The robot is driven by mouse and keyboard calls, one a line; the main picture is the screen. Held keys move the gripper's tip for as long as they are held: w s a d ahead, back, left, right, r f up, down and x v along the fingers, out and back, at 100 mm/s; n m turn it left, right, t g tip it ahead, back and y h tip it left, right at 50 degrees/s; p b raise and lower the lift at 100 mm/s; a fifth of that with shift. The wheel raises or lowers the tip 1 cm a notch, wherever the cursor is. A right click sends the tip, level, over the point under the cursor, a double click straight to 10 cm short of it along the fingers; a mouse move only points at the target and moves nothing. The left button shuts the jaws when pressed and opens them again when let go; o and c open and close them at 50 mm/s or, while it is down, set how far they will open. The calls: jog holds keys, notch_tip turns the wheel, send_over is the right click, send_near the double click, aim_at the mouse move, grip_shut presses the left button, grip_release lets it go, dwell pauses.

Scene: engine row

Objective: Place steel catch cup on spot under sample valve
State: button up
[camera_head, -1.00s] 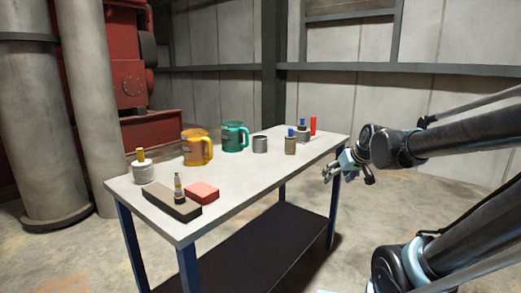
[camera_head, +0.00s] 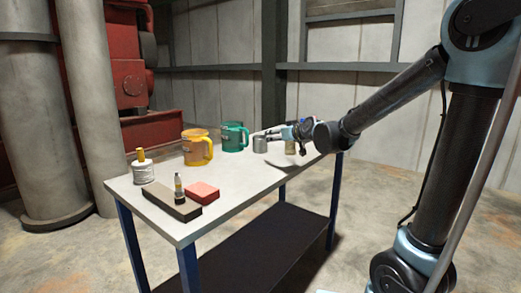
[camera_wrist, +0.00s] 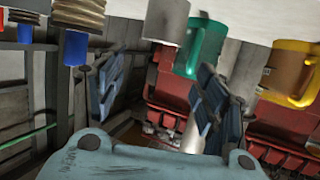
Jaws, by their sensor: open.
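The steel catch cup (camera_head: 260,145), a small plain grey cylinder, stands upright on the table, right of the green mug. In the wrist view the cup (camera_wrist: 166,20) shows at the top, between the directions of the two fingers and beyond their tips. My gripper (camera_head: 268,133) is open and empty, just behind and right of the cup in the head view; its two blue-grey fingers (camera_wrist: 160,75) are spread wide in the wrist view. I cannot make out the sample valve or the spot under it.
Blue-tipped items (camera_wrist: 78,30) stand close to the cup. Red machinery (camera_head: 125,75) stands behind, left.

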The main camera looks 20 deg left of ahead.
aim_at(260, 144)
jog(key=shift+f+x, duration=0.2)
jog(key=shift+x, duration=7.55)
jog(key=shift+s, duration=0.1)
jog(key=c, duration=0.8)
jog(key=shift+c, duration=0.2)
